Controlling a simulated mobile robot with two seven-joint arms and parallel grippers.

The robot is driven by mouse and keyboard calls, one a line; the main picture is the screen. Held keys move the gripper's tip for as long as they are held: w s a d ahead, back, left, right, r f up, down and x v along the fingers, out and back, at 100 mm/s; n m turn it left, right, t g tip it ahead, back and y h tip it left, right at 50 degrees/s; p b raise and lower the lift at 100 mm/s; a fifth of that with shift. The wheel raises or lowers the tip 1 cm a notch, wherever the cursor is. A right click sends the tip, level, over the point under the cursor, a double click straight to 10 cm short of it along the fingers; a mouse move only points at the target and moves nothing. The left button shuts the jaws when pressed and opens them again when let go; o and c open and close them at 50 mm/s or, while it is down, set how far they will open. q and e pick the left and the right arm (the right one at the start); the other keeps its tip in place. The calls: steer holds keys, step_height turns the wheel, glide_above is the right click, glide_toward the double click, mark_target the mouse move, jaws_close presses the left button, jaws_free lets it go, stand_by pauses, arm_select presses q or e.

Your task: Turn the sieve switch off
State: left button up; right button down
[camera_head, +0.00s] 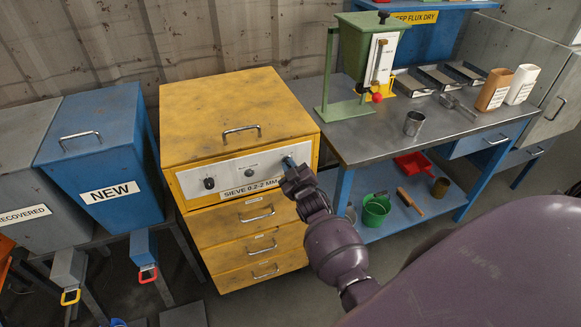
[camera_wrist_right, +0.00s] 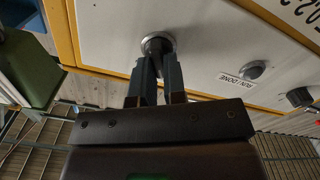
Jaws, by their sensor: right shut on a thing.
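The sieve (camera_head: 210,110) is a yellow cabinet with a white front panel marked "SIEVE 0.2-2 MM". My right gripper (camera_head: 289,164) is at the right end of this panel, where it covers most of the sieve switch. In the right wrist view, the round metal base of the sieve switch (camera_wrist_right: 158,40) shows right at the fingertips. My right gripper (camera_wrist_right: 156,62) has its two fingers close together there, shut on the switch. The fingers hide the switch's lever, so its position cannot be told. My left gripper is not in view.
The panel also has a black knob (camera_head: 209,183) and a small "RUN/DONE" lamp (camera_wrist_right: 253,70). A blue "NEW" bin (camera_head: 95,150) stands left of the sieve. A workbench (camera_head: 370,145) with a green hopper (camera_head: 352,50) and a metal cup (camera_head: 414,123) stands to the right.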

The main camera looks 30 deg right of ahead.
steer(key=c, duration=1.2)
jaws_free()
steer(key=v, duration=1.1)
steer(key=shift+p, duration=0.3)
steer(key=shift+w+f, duration=0.1)
steer(key=s+a+f+g+y, duration=0.1)
steer(key=s+a+f+g, duration=0.1)
steer(key=s, duration=0.4)
steer(key=s+a+f+m+g+y, duration=0.1)
steer(key=s+a+f+g, duration=0.1)
steer(key=s, duration=0.4)
steer(key=s+a+f+m+g+y, duration=0.1)
steer(key=s+a+f+g, duration=0.1)
steer(key=s, duration=0.4)
steer(key=shift+s+a+f+y, duration=0.15)
steer(key=shift+s+a+y, duration=0.25)
steer(key=shift+a, duration=0.3)
